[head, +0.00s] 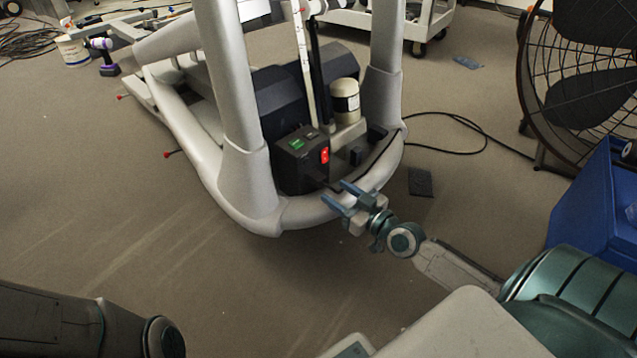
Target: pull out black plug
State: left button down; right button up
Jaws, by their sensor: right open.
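A black power box (298,163) with a green switch and a lit red switch sits low inside the white tubular frame of the elliptical. A black cord (381,152) runs along the inside of the frame's lower rim towards the box. The black plug is hard to make out against the dark box. A small dark shape by the box's lower right corner may be it. My right gripper (332,190) is open at the frame's front rim, its blue fingers pointing at that corner. I see nothing between the fingers. My left gripper is out of view; only its arm shows at lower left.
The frame's curved lower rim (290,214) lies beside and under my right gripper. A black cable (455,118) loops on the carpet to the right. A large fan (590,85) and a blue bin (597,205) stand at right.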

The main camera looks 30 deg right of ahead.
aim_at(323, 184)
jog(key=x, duration=0.7)
